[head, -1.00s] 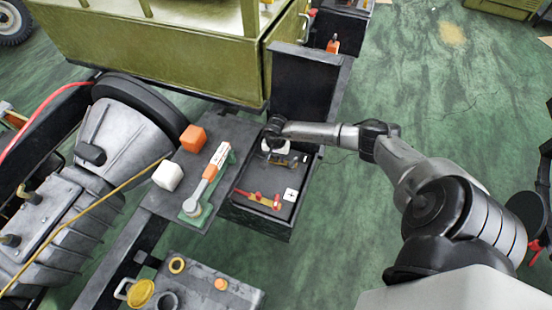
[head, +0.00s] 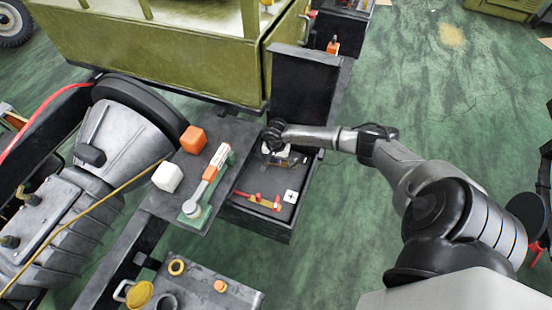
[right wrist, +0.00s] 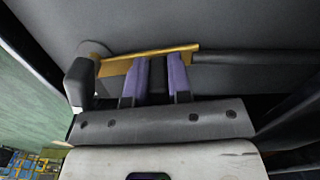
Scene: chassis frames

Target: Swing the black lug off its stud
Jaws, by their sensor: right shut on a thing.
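My right gripper (right wrist: 157,78) reaches into the open black box in the head view (head: 273,150). In the right wrist view its two purple-padded fingers are shut on a dark piece, the black lug (right wrist: 158,74), held between them. A brass strip (right wrist: 118,66) runs just beyond the fingertips, with a dark cable (right wrist: 245,57) leading off to the right. The stud under the lug is not clear in either view, so I cannot tell if the lug is still around it. In the head view my gripper and arm largely hide the lug. My left gripper is not in view.
The box (head: 262,228) has its lid (head: 302,85) standing up behind. Inside, a red lug (head: 257,197) with brass lies near a white marked square (head: 291,195).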

